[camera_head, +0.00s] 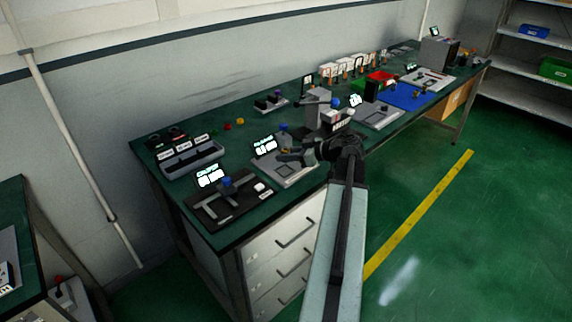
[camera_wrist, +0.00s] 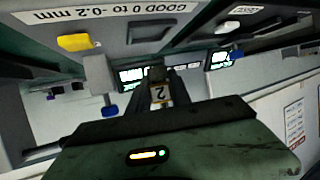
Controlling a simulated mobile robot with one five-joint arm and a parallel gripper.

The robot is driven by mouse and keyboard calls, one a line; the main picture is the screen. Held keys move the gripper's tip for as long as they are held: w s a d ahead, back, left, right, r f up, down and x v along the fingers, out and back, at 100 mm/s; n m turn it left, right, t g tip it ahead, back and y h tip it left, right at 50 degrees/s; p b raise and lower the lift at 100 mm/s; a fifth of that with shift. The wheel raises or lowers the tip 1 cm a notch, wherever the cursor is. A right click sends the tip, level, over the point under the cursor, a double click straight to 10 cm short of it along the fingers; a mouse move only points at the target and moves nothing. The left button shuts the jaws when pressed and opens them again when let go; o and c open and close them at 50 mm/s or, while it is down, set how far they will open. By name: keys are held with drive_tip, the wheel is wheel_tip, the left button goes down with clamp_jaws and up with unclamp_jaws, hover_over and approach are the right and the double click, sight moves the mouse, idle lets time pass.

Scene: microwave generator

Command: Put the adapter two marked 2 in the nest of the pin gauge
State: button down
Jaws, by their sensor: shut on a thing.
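My gripper (camera_head: 290,156) is shut on adapter two (camera_wrist: 160,92), a small dark piece with a pale tag marked 2, at the middle of the wrist view. In the head view the adapter is too small to make out. My gripper is above a grey gauge plate (camera_head: 296,176) with a lit display (camera_head: 263,146). The wrist view shows a grey gauge plate (camera_wrist: 200,22) labelled "GOOD 0 to -0.2 mm", with a dark square recess (camera_wrist: 150,33). I cannot tell which station is the pin gauge; its name is not readable.
A black caliper station (camera_head: 230,214) stands at the near left of the green bench. A grey labelled tray (camera_head: 192,160) is behind it. A grey post (camera_head: 314,118) stands behind my gripper.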

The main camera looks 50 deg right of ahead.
sight(285, 171)
drive_tip(key=shift+w+a, duration=0.1)
drive_tip(key=shift+w, duration=0.1)
drive_tip(key=shift+f+b, duration=2.4)
drive_tip(key=c, duration=1.2)
unclamp_jaws()
drive_tip(key=shift+s, duration=0.1)
drive_tip(key=shift+r, duration=0.2)
drive_tip(key=shift+r+p, duration=0.55)
drive_tip(key=shift+p, duration=0.3)
drive_tip(key=p+v, duration=0.4)
drive_tip(key=v, duration=0.7)
drive_tip(key=shift+s, duration=0.5)
